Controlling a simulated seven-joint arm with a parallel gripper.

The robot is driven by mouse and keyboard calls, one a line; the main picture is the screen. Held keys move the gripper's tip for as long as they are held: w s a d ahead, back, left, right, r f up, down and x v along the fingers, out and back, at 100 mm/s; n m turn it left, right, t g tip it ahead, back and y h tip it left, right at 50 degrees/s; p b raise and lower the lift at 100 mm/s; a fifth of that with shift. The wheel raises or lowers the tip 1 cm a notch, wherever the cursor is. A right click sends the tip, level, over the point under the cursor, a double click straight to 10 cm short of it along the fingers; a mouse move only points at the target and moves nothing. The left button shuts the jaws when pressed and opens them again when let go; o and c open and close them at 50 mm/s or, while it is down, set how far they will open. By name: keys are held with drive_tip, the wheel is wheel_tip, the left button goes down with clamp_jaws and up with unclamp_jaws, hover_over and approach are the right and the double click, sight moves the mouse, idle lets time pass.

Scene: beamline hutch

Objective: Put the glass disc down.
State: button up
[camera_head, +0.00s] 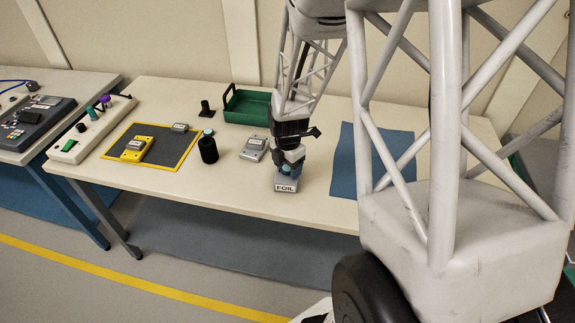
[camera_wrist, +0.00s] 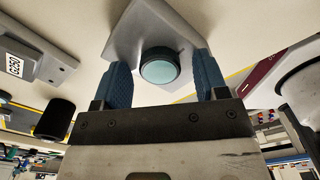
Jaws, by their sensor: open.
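A teal glass disc (camera_wrist: 160,70) with a black rim shows between my fingers in the wrist view. It appears to rest on a grey block (camera_wrist: 155,28); in the head view this block is labelled FOIL (camera_head: 286,187) and stands near the table's front edge. My gripper (camera_wrist: 163,78) is open around the disc, with a gap on each side. In the head view my gripper (camera_head: 287,168) points down at the block, and the disc is a small teal patch there. A second teal-topped piece (camera_head: 208,132) sits at the black cylinder (camera_head: 209,151) to the left.
A grey box (camera_head: 255,147) lies left of my gripper, a green tray (camera_head: 248,106) behind. A black post (camera_head: 206,108) stands behind. The blue mat (camera_head: 345,160) at right looks bare, partly hidden by my arm.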

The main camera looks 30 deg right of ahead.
sight(287, 169)
drive_tip(key=shift+r, duration=0.1)
wheel_tip(287, 169, up, 12)
idle(0.7)
idle(0.4)
drive_tip(key=shift+a+r, duration=0.1)
drive_tip(key=s+a+r+m+t, duration=0.2)
drive_tip(key=s+a+r+m, duration=1.2)
drive_tip(key=s+a+m, duration=0.3)
drive_tip(key=s+m, duration=0.2)
drive_tip(key=m, duration=0.1)
drive_tip(key=shift+a+r+t, duration=0.15)
drive_tip(key=shift+a+t, duration=0.1)
drive_tip(key=shift+t, duration=0.05)
